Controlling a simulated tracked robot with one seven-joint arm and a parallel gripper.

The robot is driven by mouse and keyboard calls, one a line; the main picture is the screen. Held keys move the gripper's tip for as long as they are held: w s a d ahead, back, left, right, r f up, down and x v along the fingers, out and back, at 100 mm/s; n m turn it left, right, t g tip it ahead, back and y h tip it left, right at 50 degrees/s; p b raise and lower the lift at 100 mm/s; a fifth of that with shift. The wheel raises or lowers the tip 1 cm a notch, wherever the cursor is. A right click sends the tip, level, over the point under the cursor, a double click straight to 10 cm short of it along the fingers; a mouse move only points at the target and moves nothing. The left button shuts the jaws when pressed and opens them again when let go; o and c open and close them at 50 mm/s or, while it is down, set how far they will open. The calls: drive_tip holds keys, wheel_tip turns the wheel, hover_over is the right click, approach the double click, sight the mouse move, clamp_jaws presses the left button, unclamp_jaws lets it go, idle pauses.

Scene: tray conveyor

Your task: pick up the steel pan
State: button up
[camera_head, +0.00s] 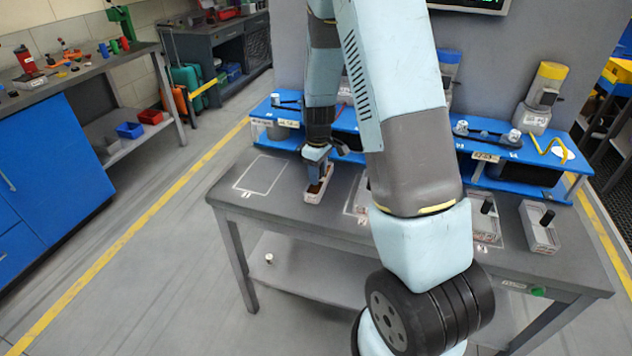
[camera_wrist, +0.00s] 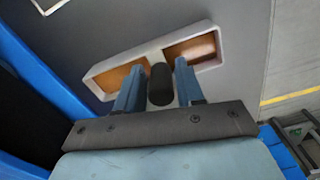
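The steel pan looks to be the grey, shallow rectangular pan (camera_head: 313,198) on the dark table, left of the middle in the head view. In the wrist view, the pan (camera_wrist: 104,88) has a brown inside, a crossbar and an upright black knob (camera_wrist: 160,84). My gripper (camera_head: 319,178) is above the pan, pointing down. In the wrist view, my gripper (camera_wrist: 159,82) is open, with one finger on each side of the knob and narrow gaps beside it. The fingertips' height against the crossbar is hard to tell.
More grey pans with black knobs stand to the right, one at the far right (camera_head: 541,240). A blue raised shelf (camera_head: 272,112) with devices runs along the table's back, close behind my gripper. An outlined empty spot (camera_head: 262,174) lies left of the pan.

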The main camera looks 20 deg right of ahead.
drive_tip(key=shift+c, duration=0.4)
clamp_jaws()
drive_tip(key=shift+r, duration=0.1)
